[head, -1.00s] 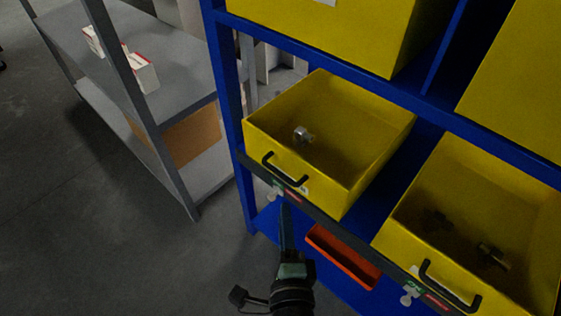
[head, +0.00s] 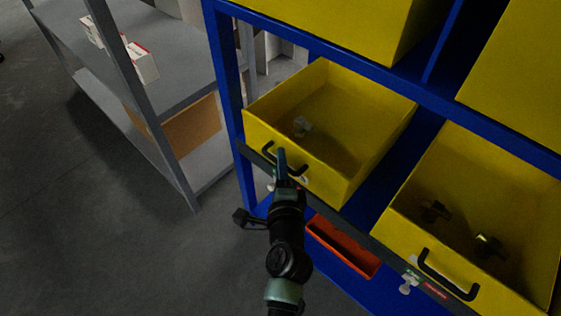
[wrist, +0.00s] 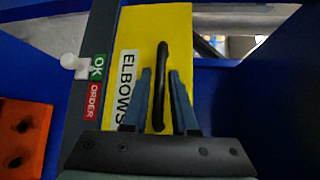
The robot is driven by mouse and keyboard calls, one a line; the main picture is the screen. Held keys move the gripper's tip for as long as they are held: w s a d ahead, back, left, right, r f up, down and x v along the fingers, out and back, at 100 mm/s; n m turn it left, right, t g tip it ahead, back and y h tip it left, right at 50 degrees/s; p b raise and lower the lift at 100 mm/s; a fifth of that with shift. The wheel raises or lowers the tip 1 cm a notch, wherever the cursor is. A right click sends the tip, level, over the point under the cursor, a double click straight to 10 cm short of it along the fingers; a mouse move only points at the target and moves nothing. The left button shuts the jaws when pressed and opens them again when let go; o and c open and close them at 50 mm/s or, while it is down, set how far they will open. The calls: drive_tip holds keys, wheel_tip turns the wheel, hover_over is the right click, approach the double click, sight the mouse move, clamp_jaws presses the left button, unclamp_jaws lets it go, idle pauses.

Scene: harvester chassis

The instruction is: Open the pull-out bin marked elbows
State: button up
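My gripper (wrist: 160,77) is open, with one finger on each side of the handle's near part. A gap shows between the fingers and the handle. In the head view my gripper (head: 280,160) is at the bin's front and partly covers the handle (head: 283,158).
A second yellow bin (head: 392,235) with its own handle (head: 447,276) and dark fittings is to the right. An orange tray (head: 343,247) is below. An OK/ORDER slider strip (wrist: 96,75) runs beside the bin front. A grey shelf (head: 150,90) stands left, with open floor beyond.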

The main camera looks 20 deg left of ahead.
clamp_jaws()
idle(1.4)
